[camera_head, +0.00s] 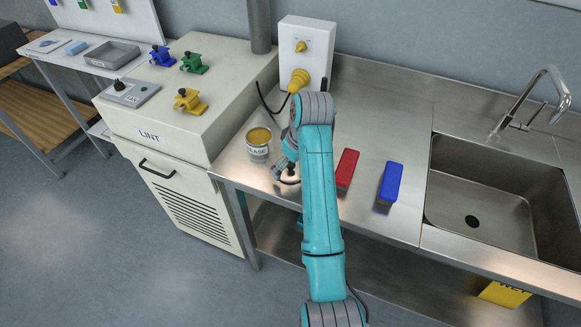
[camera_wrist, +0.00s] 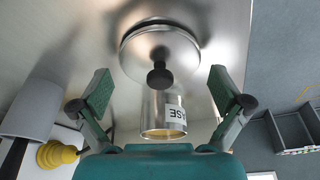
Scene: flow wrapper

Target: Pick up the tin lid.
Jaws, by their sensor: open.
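The tin lid (camera_wrist: 140,52) is a round metal disc with a black knob, lying on the steel counter in the wrist view. My gripper (camera_wrist: 160,84) is open, with a green finger on either side of the view and the lid's knob between and beyond them. Nothing is held. The metal tin (camera_wrist: 158,103), with a white label, stands close to the lid. In the head view the tin (camera_head: 257,153) is upright and open, with yellowish contents, just left of my gripper (camera_head: 283,172). My arm and gripper largely hide the lid there.
A red block (camera_head: 347,170) and a blue block (camera_head: 390,184) lie on the counter right of my arm. A sink (camera_head: 480,190) is farther right. A white box with a yellow plug (camera_head: 299,79) stands behind. The LINT cabinet (camera_head: 175,140) is left of the counter.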

